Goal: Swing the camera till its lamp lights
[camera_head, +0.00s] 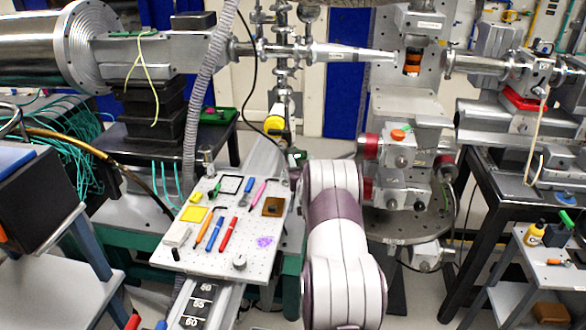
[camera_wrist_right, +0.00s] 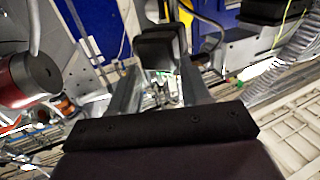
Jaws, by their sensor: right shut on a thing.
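My right arm (camera_head: 335,215) rises in the middle of the head view and hides its own gripper there. In the right wrist view my right gripper (camera_wrist_right: 160,85) has one finger on each side of a black block (camera_wrist_right: 160,45) and is shut on it. I cannot tell for sure whether this block is part of the camera. A small green spot (camera_wrist_right: 162,73) shows just below the block; I cannot tell whether it is a lamp. The same area is mostly behind my arm in the head view. My left gripper is not in view.
A perforated board (camera_head: 270,215) with pens and small tools lies left of my arm. A beam stage with red knobs (camera_head: 367,145) and an orange button (camera_head: 398,135) stands close on the right. A red-and-black cylinder (camera_wrist_right: 30,78) is near the gripper in the wrist view.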

